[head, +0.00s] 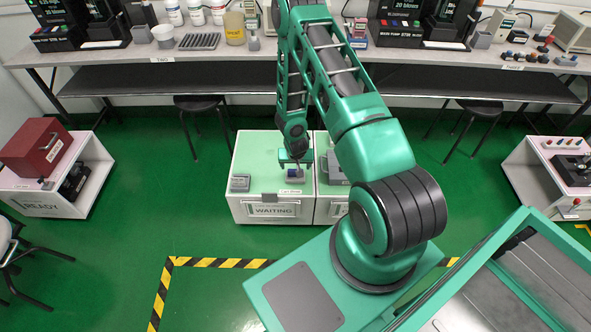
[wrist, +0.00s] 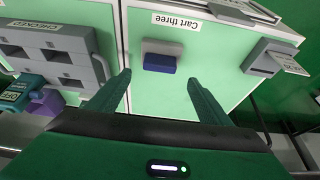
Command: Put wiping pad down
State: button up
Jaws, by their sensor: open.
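The wiping pad (wrist: 160,63), a small block with a blue part and a pale grey part, appears to rest on the pale green top of cart three (wrist: 205,65). It also shows just below my gripper in the head view (head: 293,174). My gripper (wrist: 157,78) is open and empty. In the wrist view its two fingers point toward the pad, one on each side, with clear gaps between. In the head view my gripper (head: 295,161) is low over the cart marked WAITING (head: 255,165).
A grey device (head: 240,183) with a tag sits at the cart's left front. A second cart (head: 325,205) adjoins on the right, with a grey slotted holder (wrist: 55,50) marked CHECKED on it. A workbench (head: 215,58) stands behind. Green floor is open on the left.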

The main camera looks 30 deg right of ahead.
jog(key=s+d+r+g, duration=0.1)
jog(key=s+d+r, duration=0.1)
jog(key=r, duration=0.8)
jog(key=s+d+r, duration=0.1)
jog(key=s+r, duration=0.2)
jog(key=r, duration=0.7)
jog(key=s+d+r+g, duration=0.1)
jog(key=s+d+r, duration=0.1)
jog(key=r, duration=0.9)
jog(key=s+a+r+y, duration=0.1)
jog(key=s+a+r, duration=0.3)
jog(key=s+r, duration=0.5)
jog(key=s+a+r+g+y, duration=0.1)
jog(key=s+a+r, duration=0.3)
jog(key=s+r, duration=0.6)
jog(key=s, duration=0.7)
jog(key=shift+s+r+g+y, duration=0.15)
jog(key=shift+s+g+y, duration=0.1)
jog(key=shift+g+y, duration=0.05)
jog(key=shift+w+f, duration=0.25)
jog(key=shift+w, duration=0.5)
